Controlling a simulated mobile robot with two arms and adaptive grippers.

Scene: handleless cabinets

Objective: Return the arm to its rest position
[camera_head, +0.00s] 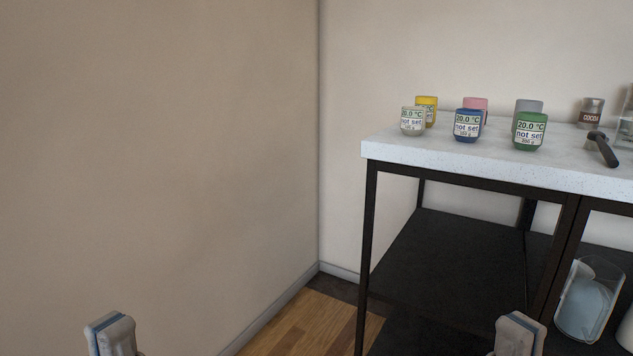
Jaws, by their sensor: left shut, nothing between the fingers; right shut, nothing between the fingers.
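My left gripper (112,335) shows at the bottom left edge of the head view, in front of the bare wall. It is shut and empty, pointing up, and touches nothing. My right gripper (519,335) shows at the bottom edge right of the middle, in front of the table's dark lower part. It is also shut and empty. Most of both arms is out of the frame below.
A white-topped table (385,150) with a black frame stands at the right. Several labelled jars, including a blue jar (467,132) and a green jar (529,143), stand on it. A glass container (588,300) is lower right. Beige walls (160,150) bound the left and back.

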